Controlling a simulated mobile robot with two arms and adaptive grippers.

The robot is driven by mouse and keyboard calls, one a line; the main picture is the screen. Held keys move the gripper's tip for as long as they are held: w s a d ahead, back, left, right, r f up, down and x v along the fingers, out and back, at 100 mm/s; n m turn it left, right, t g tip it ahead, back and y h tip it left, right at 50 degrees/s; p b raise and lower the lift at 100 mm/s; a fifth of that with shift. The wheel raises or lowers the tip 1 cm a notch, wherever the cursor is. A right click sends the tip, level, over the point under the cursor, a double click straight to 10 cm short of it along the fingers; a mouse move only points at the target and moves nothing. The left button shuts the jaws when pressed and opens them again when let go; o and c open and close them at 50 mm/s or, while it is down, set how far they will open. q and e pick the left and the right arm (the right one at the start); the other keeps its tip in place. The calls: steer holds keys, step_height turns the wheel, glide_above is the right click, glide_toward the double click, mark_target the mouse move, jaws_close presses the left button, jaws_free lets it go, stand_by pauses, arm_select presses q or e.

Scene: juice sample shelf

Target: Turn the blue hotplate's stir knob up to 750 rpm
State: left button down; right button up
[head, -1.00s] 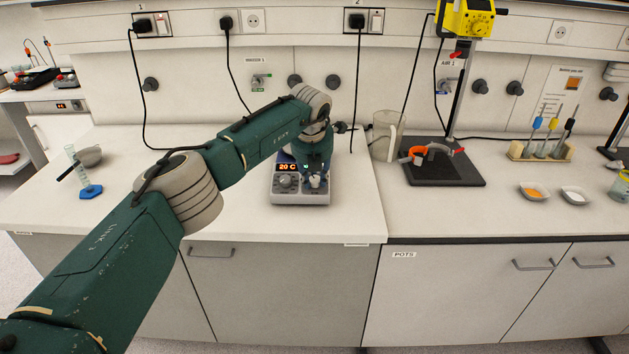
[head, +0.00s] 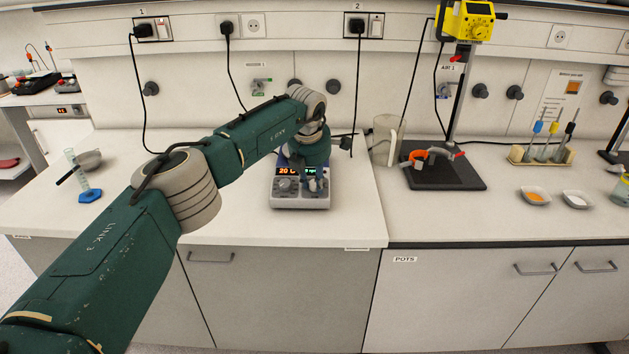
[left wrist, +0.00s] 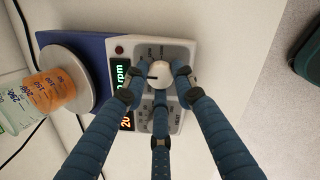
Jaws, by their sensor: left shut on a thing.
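The blue hotplate (head: 300,201) stands on the left bench, with a pale control front. An orange temperature display (head: 287,171) reads about 20, and a green rpm display (left wrist: 123,74) shows beside it, its number partly cut by a finger. The white stir knob (left wrist: 160,74) has a dark pointer mark. My left gripper (head: 314,180) has come down over the front panel. In the left wrist view its three dark blue fingers (left wrist: 158,84) close around the stir knob. The second knob (head: 285,184) is left of it in the head view. My right gripper is out of view.
In the left wrist view a beaker of orange liquid (left wrist: 50,90) is at the round heating plate (left wrist: 68,75). A glass jug (head: 385,140) and a stand on a black base (head: 445,178) are to the right. Bench space in front of the hotplate is clear.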

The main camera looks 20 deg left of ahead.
arm_select(q)
steer(key=shift+s+f, duration=0.15)
steer(key=shift+f, duration=0.1)
steer(key=c, duration=1.4)
jaws_free()
steer(key=shift+a+r, duration=0.1)
steer(key=shift+r, duration=0.05)
steer(key=shift+r, duration=0.6)
steer(key=v, duration=1.1)
steer(key=shift+s, duration=0.2)
steer(key=shift+f, duration=0.15)
